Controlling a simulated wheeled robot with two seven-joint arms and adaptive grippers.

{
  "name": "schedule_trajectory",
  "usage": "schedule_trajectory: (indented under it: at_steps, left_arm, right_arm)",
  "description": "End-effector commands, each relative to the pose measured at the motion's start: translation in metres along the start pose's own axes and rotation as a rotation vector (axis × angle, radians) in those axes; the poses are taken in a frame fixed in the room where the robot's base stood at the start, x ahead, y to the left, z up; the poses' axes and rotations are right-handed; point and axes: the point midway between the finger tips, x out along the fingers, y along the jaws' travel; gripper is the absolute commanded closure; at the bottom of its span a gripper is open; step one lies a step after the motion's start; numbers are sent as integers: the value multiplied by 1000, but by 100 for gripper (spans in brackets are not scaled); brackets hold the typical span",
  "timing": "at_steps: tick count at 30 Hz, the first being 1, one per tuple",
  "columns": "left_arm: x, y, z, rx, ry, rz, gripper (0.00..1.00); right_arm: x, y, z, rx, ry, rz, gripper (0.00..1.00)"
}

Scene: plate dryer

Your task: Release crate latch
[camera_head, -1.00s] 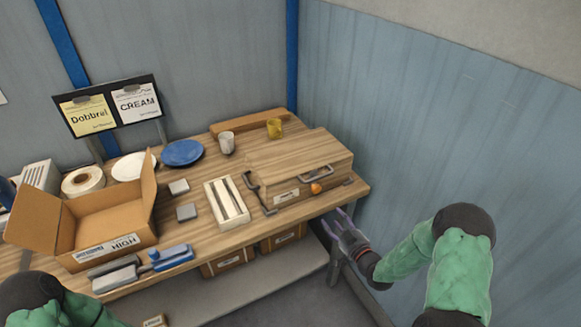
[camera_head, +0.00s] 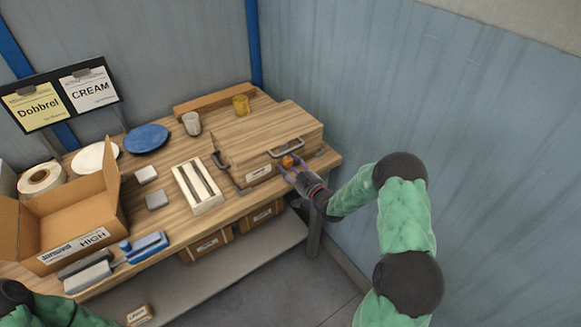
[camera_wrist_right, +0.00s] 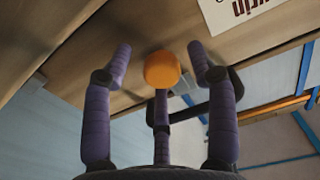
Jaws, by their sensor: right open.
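The wooden crate (camera_head: 262,132) sits closed at the right end of the table, with a metal handle on its front. Its orange latch knob (camera_head: 287,161) is on the front face, right of a white label; the knob also shows in the right wrist view (camera_wrist_right: 162,70). My right gripper (camera_head: 289,168) is open at the knob. In the right wrist view its purple fingers (camera_wrist_right: 160,62) stand on either side of the knob, with visible gaps. A third finger is below the knob; I cannot tell whether it touches. Only part of my left arm shows, at bottom left.
A dark lever-like handle (camera_head: 229,173) is at the crate's left front corner. A slotted white rack (camera_head: 197,186), an open cardboard box (camera_head: 75,215), a blue plate (camera_head: 146,139) and two cups stand left of and behind the crate. A blue wall rises close on the right.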

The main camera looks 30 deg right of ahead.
Motion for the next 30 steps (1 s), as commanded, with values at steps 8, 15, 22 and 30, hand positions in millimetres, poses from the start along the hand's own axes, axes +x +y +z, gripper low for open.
schedule_trajectory:
  at_steps: [8,15,22,30]
  left_arm:
    - [0,0,0,0,0,0,60]
    - [0,0,0,0,0,0,60]
    - [0,0,0,0,0,0,60]
    - [2,-1,0,0,0,0,60]
  right_arm:
    - [3,0,-1,0,0,1,42]
    - [3,0,-1,0,0,0,96]
    - [2,0,0,3,-1,0,98]
    - [2,-1,2,74,-3,0,98]
